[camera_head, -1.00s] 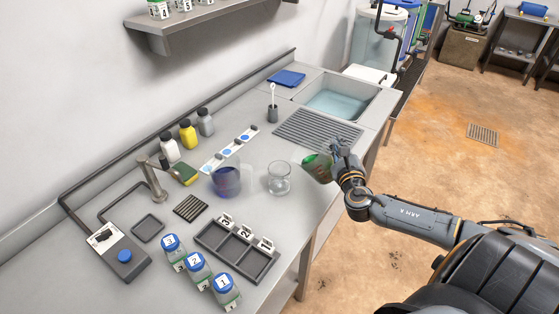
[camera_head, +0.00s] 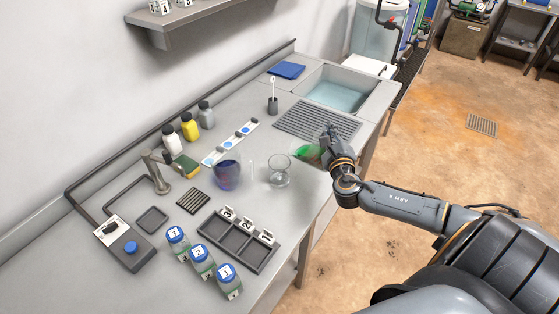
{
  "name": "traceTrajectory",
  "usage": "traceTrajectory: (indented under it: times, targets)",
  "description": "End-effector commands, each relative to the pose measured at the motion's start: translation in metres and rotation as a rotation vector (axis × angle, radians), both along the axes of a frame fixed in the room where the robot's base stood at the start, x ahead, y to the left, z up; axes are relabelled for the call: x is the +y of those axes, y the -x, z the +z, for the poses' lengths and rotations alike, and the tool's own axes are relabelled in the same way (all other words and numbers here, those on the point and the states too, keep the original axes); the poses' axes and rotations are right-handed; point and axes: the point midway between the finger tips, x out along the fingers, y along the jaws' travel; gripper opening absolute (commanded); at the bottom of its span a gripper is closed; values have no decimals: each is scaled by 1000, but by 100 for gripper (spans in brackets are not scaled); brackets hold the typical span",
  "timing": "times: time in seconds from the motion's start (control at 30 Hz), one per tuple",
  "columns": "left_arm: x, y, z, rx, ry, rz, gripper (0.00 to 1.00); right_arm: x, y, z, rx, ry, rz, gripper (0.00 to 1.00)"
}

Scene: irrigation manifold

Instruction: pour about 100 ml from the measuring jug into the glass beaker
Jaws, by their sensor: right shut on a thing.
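The measuring jug (camera_head: 308,153) is clear with green in it. My right gripper (camera_head: 328,143) is shut on it from the right and holds it tilted, mouth to the left, up and right of the glass beaker. The glass beaker (camera_head: 280,172) is clear and stands upright on the bench. I cannot make out a stream between them or the level in the beaker. My left gripper is not in view.
A dark blue see-through vessel (camera_head: 228,172) stands left of the beaker. A numbered grey tray (camera_head: 238,240) and several blue-lidded jars (camera_head: 202,262) are in front. A drain rack (camera_head: 318,122) and sink (camera_head: 341,92) lie behind.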

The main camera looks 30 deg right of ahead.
Motion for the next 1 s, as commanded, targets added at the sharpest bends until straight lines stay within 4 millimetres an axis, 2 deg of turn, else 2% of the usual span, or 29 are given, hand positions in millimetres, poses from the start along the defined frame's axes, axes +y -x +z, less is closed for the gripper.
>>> traceTrajectory:
  times: [0.5,1.0]
  targets:
    - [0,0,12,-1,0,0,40,7,-5,15,44,84,-2,0]
    - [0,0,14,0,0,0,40,12,-7,17,63,116,-2,0]
